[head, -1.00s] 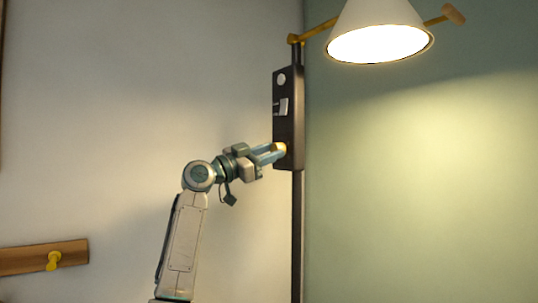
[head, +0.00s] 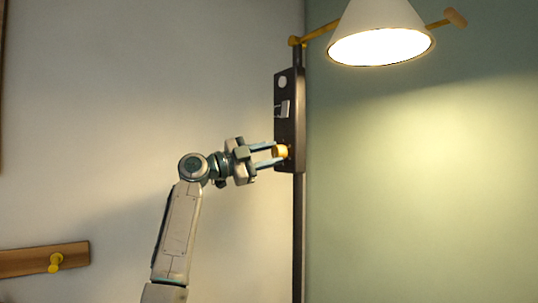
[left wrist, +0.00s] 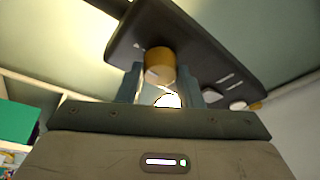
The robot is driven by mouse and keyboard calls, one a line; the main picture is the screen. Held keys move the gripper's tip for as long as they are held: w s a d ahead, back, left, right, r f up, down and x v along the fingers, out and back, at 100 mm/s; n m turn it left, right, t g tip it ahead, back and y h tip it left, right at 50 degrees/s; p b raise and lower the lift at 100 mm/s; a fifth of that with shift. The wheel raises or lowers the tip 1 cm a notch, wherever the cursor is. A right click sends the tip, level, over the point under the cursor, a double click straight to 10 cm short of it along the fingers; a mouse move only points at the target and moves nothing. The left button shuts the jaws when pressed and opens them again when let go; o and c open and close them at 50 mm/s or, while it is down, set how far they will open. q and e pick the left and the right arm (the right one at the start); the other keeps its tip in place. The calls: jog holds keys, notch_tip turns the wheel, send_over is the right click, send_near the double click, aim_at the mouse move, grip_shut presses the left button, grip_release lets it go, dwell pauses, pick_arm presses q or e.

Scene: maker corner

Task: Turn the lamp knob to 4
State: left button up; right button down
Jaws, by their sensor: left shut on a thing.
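The lamp knob (head: 280,152), a short orange-yellow cylinder, sticks out of the lower part of a dark upright panel (head: 291,125). My left gripper (head: 276,153) is shut on the knob, one finger above and one below it in the head view. In the left wrist view the knob (left wrist: 159,66) sits between the two blue-grey fingertips, in front of the panel (left wrist: 215,62). The lamp shade (head: 380,30) above is brightly lit. Small pale marks show on the panel near the knob, but no number is readable. My right gripper is not in view.
A dark pole (head: 297,230) runs down below the panel. A yellow-brown lamp arm (head: 320,31) reaches over at the top. A wooden rail (head: 25,260) with a yellow peg (head: 55,262) is on the left wall. The space around my arm is clear.

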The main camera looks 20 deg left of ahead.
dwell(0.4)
pick_arm(q)
jog(key=o, duration=1)
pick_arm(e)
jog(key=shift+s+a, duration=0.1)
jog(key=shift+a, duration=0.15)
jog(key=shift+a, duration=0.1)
pick_arm(q)
jog(key=shift+s+a+f, duration=0.1)
jog(key=shift+a, duration=0.1)
jog(key=b+v, duration=0.3)
jog(key=v, duration=0.7)
jog(key=shift+a, duration=0.1)
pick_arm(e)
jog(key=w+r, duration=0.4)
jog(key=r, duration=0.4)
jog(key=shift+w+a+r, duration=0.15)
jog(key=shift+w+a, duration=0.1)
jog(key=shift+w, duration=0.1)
